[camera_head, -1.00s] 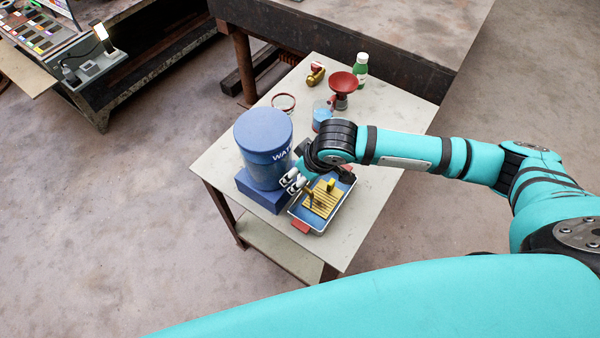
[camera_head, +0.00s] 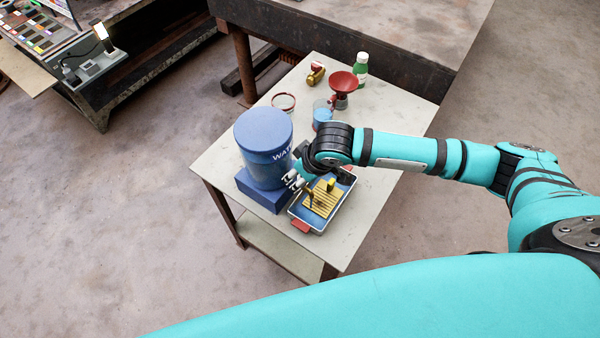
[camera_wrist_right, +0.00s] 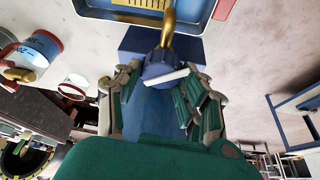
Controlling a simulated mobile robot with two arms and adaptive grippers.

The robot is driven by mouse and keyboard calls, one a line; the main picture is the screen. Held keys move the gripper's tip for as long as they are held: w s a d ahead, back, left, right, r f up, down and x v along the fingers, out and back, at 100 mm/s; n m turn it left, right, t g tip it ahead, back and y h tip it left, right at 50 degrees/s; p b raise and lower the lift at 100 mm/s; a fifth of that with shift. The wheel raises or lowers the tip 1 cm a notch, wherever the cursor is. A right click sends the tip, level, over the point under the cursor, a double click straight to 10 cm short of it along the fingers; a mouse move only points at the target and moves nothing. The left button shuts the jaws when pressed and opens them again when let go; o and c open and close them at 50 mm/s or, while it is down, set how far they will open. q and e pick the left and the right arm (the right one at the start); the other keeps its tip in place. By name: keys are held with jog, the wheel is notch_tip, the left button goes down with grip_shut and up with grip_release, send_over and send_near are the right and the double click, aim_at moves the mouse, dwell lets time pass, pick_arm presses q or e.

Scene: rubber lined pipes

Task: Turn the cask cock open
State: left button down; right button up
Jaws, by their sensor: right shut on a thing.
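The blue cask (camera_head: 263,150) marked "WAT…" stands on a blue block (camera_head: 262,190) at the table's left side. In the right wrist view the cask cock shows a curved brass spout (camera_wrist_right: 168,25) and a pale bar (camera_wrist_right: 166,78) in front of a round dark blue part (camera_wrist_right: 158,64). My right gripper (camera_head: 296,181) is at the cask's right side, above the tray's edge. Its green-padded fingers (camera_wrist_right: 162,95) stand on either side of the cock, shut on its handle. The exact contact is hard to see. My left gripper is not in view.
A blue tray (camera_head: 331,224) with a yellow slatted grate (camera_head: 321,200) lies right of the cask. Behind are a beaker of blue liquid (camera_head: 322,115), a red funnel (camera_head: 343,82), a green bottle (camera_head: 361,70), a red ring (camera_head: 284,103) and a brass fitting (camera_head: 316,75). The table's front right is clear.

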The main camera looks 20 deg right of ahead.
jog(key=shift+r+n+p, duration=0.2)
jog(key=shift+n+p, duration=0.5)
jog(key=shift+p, duration=0.3)
jog(key=shift+n+g+y+p, duration=0.4)
jog(key=shift+n+y+p, duration=0.1)
jog(key=shift+n+p, duration=0.2)
jog(key=shift+w+n+g+p, duration=0.1)
jog(key=shift+n+g+p, duration=0.3)
jog(key=shift+n, duration=0.7)
jog(key=shift+f+n+y+p, duration=0.15)
jog(key=shift+n+y+p, duration=0.25)
jog(key=shift+n, duration=0.6)
jog(key=shift+g, duration=0.3)
jog(key=o, duration=1.2)
jog(key=shift+d, duration=0.1)
